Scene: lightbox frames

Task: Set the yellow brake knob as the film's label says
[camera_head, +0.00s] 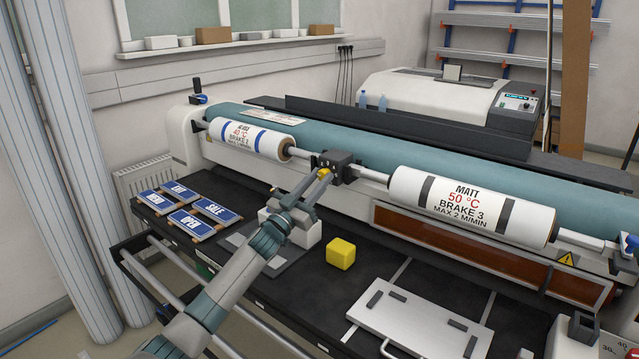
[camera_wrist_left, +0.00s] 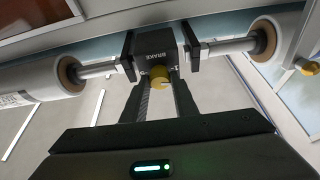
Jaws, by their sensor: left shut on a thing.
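The yellow brake knob (camera_head: 324,172) sits on the front of the black brake block (camera_head: 340,163), between the two film rolls. It also shows in the left wrist view (camera_wrist_left: 160,76), under the word BRAKE. My left gripper (camera_head: 318,182) is shut on the knob, with a finger on each side. The knob's setting is too small to read. The left roll (camera_head: 252,139) is labelled gloss, 40 °C, BRAKE 2, partly hard to read. The right roll (camera_head: 470,205) reads MATT, 50 °C, BRAKE 3, MAX 2 M/MIN. My right gripper is not in view.
A yellow cube (camera_head: 341,254) stands on the black table, right of my left arm. Blue signs (camera_head: 186,210) lie at the left. A white panel with a handle (camera_head: 420,318) lies at the front right. A white box (camera_head: 308,232) stands behind my wrist.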

